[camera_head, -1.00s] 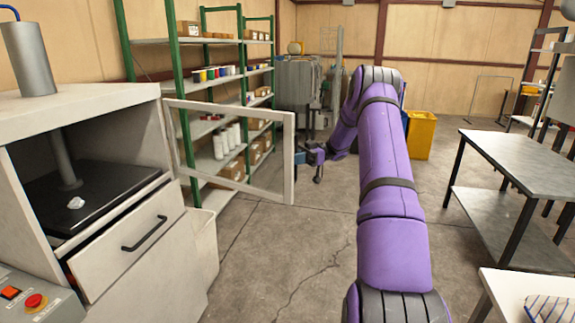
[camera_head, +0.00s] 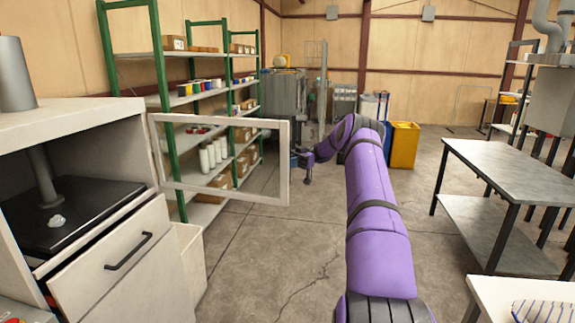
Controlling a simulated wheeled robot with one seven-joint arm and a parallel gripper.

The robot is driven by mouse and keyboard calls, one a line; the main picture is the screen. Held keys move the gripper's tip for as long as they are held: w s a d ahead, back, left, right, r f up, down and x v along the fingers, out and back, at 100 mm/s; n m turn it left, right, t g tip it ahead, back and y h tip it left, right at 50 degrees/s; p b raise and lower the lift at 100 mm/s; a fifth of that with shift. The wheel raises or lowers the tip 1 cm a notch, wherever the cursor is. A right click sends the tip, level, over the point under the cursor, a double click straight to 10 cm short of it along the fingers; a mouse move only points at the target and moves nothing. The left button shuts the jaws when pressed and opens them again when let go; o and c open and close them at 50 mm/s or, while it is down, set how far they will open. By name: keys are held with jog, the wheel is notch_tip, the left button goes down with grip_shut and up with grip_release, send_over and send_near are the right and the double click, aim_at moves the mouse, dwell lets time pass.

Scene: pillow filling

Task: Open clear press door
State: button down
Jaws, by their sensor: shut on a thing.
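The clear press door (camera_head: 284,180) is a see-through pane in a pale frame, hinged at the right front of the press cabinet (camera_head: 80,118). It stands swung wide open, away from the press opening, and the shelves show through its pane. My gripper (camera_head: 297,161) is at the far end of my purple arm, at the door's free right edge, and is shut on the door there. The fingertips are small and partly hidden by the door frame. Inside the press, a small white lump (camera_head: 57,221) lies on the dark platform (camera_head: 80,212).
A drawer (camera_head: 120,265) sits partly out below the press. Green shelving (camera_head: 165,110) stands behind the door. A grey metal table (camera_head: 500,160) is at the right, and a yellow bin (camera_head: 404,148) stands farther back. The floor between is clear.

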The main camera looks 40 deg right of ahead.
jog(key=shift+s+d+f, duration=0.1)
jog(key=shift+s+d, duration=0.05)
jog(key=c, duration=1.1)
grip_release()
jog(key=shift+c, duration=0.2)
